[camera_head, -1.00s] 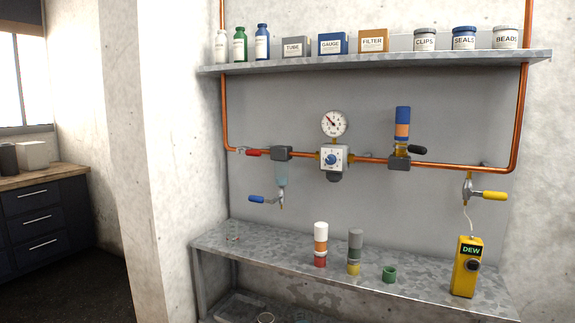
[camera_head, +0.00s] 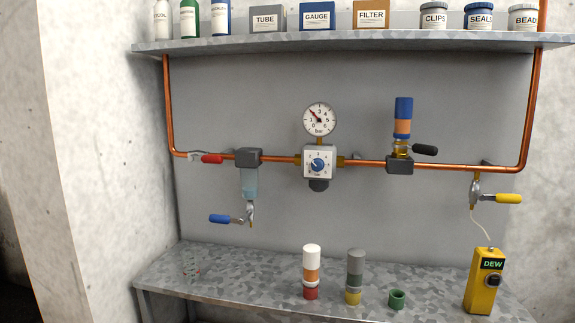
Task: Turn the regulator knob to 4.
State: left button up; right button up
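The regulator (camera_head: 320,153) is a white square block on the copper pipe in the middle of the wall panel. Its blue round knob (camera_head: 319,165) faces me, with small dial marks around it that are too small to read surely. A round white pressure gauge (camera_head: 319,119) marked in bar stands just above it, its needle pointing to the upper left. Neither of my grippers shows in this view, and nothing touches the knob.
A shelf (camera_head: 350,43) with jars and boxes runs above. Nearby stick out a red-handled valve (camera_head: 212,159), a blue-handled valve (camera_head: 219,219), a black lever (camera_head: 425,149) and a yellow-handled valve (camera_head: 508,198). The bench (camera_head: 230,283) below holds cylinders and a yellow DEW meter (camera_head: 484,281).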

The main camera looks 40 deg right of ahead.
aim_at(317, 164)
jog(key=z, duration=0.55)
jog(key=i, duration=0.85)
jog(key=z, duration=1)
jog(key=i, duration=0.2)
jog(key=z, duration=0.25)
